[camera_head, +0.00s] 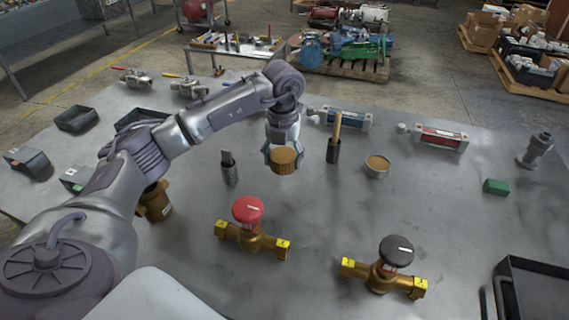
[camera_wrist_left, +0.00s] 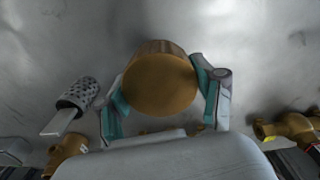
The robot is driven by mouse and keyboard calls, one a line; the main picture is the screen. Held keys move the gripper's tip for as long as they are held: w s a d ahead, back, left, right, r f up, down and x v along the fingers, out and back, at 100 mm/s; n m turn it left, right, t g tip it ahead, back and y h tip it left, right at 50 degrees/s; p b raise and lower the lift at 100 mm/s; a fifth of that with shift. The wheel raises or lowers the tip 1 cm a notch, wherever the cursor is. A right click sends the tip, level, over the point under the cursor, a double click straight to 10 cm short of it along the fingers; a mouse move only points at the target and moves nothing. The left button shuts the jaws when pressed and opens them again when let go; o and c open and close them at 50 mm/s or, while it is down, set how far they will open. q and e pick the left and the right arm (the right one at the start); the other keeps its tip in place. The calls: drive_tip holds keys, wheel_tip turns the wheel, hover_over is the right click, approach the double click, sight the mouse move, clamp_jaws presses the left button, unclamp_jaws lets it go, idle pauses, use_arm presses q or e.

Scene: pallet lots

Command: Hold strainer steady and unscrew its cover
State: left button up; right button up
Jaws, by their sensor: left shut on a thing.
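My left gripper (camera_head: 284,152) is shut on a round brass cap with a ribbed side (camera_head: 284,163), which looks like the strainer's cover. The wrist view shows the cap (camera_wrist_left: 160,85) between both finger pads. I cannot tell whether it touches the table. A brass body, apparently the strainer (camera_head: 155,203), stands at left, apart from the cap and partly hidden by my left arm. It also shows at the wrist view's lower left (camera_wrist_left: 68,148). A perforated metal cylinder (camera_head: 229,172) sits between them, left of the gripper. My right gripper is not in view.
A red-handled brass valve (camera_head: 252,232) and a black-handled one (camera_head: 385,270) lie in front. A brush-like tool (camera_head: 334,145) and a round tin (camera_head: 377,166) are right of the gripper. A green block (camera_head: 496,186) lies farther right. The table between the cap and red-handled valve is bare.

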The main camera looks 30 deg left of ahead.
sight(285, 155)
use_arm(q)
drive_tip(key=w, duration=0.1)
drive_tip(key=w+a+f, duration=0.1)
drive_tip(key=shift+w+f, duration=0.3)
drive_tip(key=shift+w+a+f, duration=0.15)
drive_tip(key=shift+w, duration=0.05)
drive_tip(key=shift+f+p, duration=0.3)
drive_tip(key=shift+f, duration=0.25)
wheel_tip(285, 155, down, 2)
drive_tip(key=shift+f+p, duration=0.25)
drive_tip(key=shift+p, duration=0.05)
drive_tip(key=shift+f, duration=0.25)
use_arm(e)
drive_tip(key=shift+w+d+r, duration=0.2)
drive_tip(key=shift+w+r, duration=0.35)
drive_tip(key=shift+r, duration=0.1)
use_arm(q)
drive_tip(key=o, duration=1.3)
drive_tip(key=shift+f, duration=0.1)
